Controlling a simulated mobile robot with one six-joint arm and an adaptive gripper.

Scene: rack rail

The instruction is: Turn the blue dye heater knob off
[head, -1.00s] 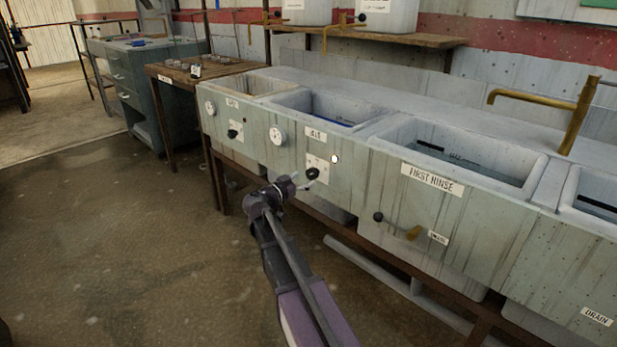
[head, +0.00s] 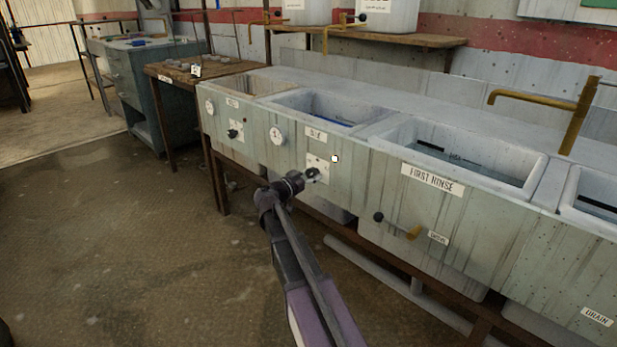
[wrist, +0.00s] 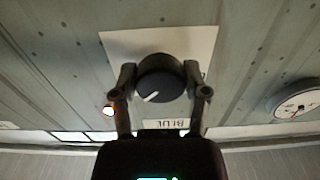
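The blue dye heater knob (wrist: 160,78) is black and round with a white pointer line, on a white plate (wrist: 206,40) marked BLUE. In the wrist view it sits between the two fingers of my gripper (wrist: 160,92). The fingers are spread, one on each side; the right finger is close to the knob, and whether either touches I cannot tell. In the head view my gripper (head: 308,178) is at the knob's plate (head: 317,168) on the front of the blue vat, and hides part of it. A small lit lamp (head: 335,158) is beside the plate.
A dial gauge (head: 277,136) is left of the plate, and another black knob (head: 233,134) is farther left. The first rinse tank has a drain lever (head: 405,229) at lower right. The floor (head: 130,250) in front is clear.

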